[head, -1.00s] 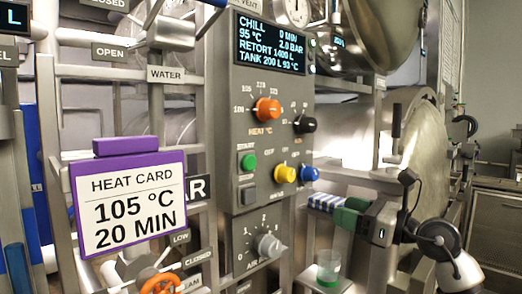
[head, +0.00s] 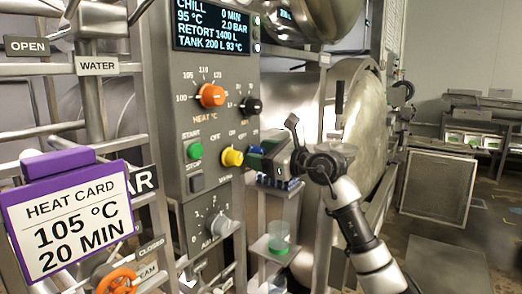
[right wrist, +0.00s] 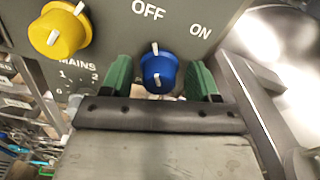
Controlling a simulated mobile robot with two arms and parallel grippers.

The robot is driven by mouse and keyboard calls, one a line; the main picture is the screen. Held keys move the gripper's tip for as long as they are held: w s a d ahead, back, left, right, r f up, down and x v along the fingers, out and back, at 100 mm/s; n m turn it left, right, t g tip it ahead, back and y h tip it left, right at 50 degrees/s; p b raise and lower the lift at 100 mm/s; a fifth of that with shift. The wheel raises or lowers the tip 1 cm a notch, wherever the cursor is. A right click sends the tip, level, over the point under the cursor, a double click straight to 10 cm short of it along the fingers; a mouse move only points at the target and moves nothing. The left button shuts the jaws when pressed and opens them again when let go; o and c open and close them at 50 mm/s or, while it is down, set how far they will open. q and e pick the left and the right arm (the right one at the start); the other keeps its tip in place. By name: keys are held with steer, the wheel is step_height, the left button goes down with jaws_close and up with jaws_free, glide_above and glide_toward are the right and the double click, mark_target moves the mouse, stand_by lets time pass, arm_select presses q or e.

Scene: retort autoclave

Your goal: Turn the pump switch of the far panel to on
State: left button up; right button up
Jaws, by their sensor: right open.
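The grey control panel (head: 215,110) carries a blue knob (right wrist: 158,72) at its lower right, under the words OFF and ON. The knob's white mark points up towards OFF. No pump label is readable on it. My right gripper (head: 258,158) is at the panel face with its jaws open. In the right wrist view its green fingers (right wrist: 160,80) stand on either side of the blue knob, with small gaps showing. In the head view the gripper covers most of the knob. My left gripper is not in view.
A yellow knob (head: 231,157) sits close left of the blue one. A green button (head: 195,151), an orange heat knob (head: 211,95) and a black knob (head: 250,105) are nearby. A shelf with a cup (head: 279,244) is below my gripper. The round steel door (head: 355,130) stands at right.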

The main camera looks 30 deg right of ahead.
steer(key=c, duration=0.9)
steer(key=shift+m, duration=0.3)
steer(key=m+p, duration=0.1)
steer(key=m, duration=0.2)
steer(key=shift+r+m+p, duration=0.1)
steer(key=shift+m+p, duration=0.2)
steer(key=shift+p, duration=0.05)
steer(key=m+p, duration=0.1)
steer(key=m, duration=0.1)
steer(key=shift+m, duration=0.4)
steer(key=shift+m+p, duration=1.8)
steer(key=shift+m, duration=0.7)
